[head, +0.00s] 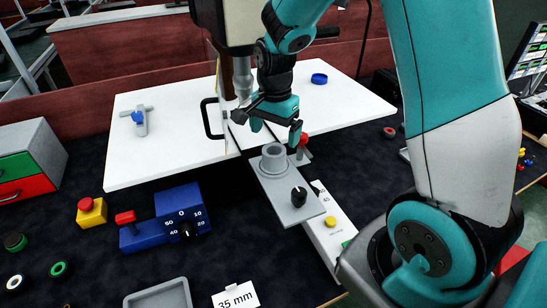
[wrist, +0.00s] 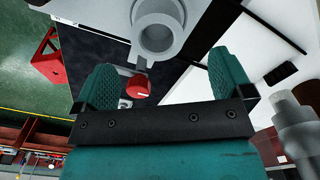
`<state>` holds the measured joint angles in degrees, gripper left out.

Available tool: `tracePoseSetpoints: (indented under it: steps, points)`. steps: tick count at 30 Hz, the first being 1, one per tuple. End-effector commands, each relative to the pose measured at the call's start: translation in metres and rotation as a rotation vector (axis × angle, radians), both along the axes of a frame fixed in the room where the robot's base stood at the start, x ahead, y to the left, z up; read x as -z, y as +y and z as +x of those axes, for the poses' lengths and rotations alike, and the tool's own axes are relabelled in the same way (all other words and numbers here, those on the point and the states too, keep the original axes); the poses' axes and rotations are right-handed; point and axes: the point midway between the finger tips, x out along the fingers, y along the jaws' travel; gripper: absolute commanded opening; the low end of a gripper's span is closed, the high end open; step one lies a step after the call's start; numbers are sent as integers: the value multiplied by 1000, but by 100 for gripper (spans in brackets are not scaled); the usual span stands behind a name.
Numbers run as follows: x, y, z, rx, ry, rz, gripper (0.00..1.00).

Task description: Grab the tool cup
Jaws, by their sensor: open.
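A grey round cup with an open top (head: 273,159), which I take for the tool cup, stands upright at the far end of a grey plate (head: 277,189). It also shows at the top of the wrist view (wrist: 160,38), beyond my fingertips. My gripper (head: 276,133) hangs just above and behind the cup in the head view. Its teal fingers are spread, with nothing held between them, as the wrist view (wrist: 161,78) also shows. The fingers appear apart from the cup.
A red knob (head: 303,139) stands close behind the cup, and shows between my fingers in the wrist view (wrist: 138,88). A black knob (head: 299,196) sits on the plate's near end. A white table (head: 170,160) lies behind. A blue dial block (head: 182,207) stands left.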

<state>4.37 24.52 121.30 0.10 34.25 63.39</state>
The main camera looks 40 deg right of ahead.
Motion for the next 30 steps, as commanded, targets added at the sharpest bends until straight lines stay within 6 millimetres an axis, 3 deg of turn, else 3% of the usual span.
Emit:
tracePoseSetpoints:
  steps: [8, 16, 26, 30]
  points:
    - [24, 1, -2, -3, 3, 1, 98]
    - [62, 3, -4, -3, 3, 1, 98]
    - [70, 3, -3, -4, -2, 1, 98]
    - [70, 3, -3, -4, -2, 1, 66]
